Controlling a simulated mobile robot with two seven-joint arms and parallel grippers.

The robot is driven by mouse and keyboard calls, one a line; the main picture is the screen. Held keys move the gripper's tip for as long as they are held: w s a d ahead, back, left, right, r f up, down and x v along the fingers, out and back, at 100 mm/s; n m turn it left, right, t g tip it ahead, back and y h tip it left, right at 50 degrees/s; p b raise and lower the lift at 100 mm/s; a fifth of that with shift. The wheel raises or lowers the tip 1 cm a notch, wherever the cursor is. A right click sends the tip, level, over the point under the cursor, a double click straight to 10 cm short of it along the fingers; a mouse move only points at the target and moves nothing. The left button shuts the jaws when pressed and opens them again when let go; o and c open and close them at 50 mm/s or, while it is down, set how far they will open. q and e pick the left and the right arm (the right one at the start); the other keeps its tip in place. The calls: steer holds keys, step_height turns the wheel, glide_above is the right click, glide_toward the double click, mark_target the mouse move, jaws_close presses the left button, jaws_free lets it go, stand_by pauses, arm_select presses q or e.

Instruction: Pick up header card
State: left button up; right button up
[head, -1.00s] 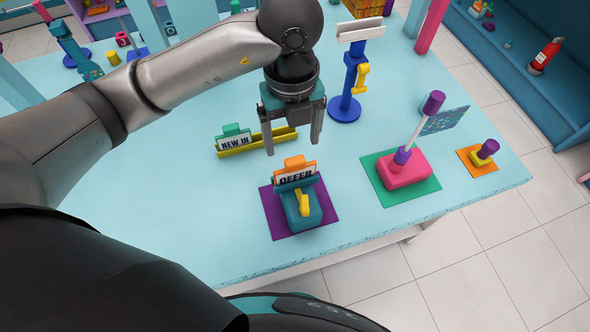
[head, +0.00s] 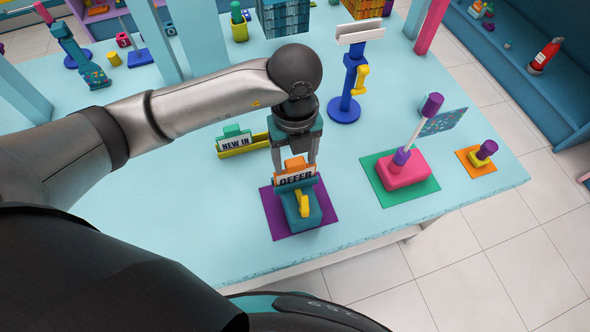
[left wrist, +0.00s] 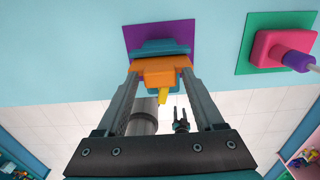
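The header card is an orange-topped card (head: 296,164) reading OFFER. It stands upright in a teal holder (head: 315,212) with a yellow lever, on a purple mat (head: 278,220). My left gripper (head: 296,160) points down right above the card, its fingers on either side of the orange tab. In the left wrist view the orange top (left wrist: 160,64) lies between the two fingertips (left wrist: 161,76). The fingers look apart, and I cannot tell whether they touch it. A small dark two-pronged shape below may be my right gripper, but this is unclear.
A NEW IN sign (head: 235,142) in a yellow tray stands just behind left. A blue stand (head: 347,100) is behind right. A pink block (head: 404,172) on a green mat and an orange mat (head: 478,162) lie right. The table front left is clear.

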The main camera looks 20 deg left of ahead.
arm_select(q)
jaws_close()
stand_by(0.3)
stand_by(0.3)
steer(key=shift+r, duration=0.15)
step_height(320, 180, up, 20)
steer(key=p, duration=0.2)
stand_by(0.5)
steer(key=shift+c, duration=2.1)
jaws_free()
jaws_close()
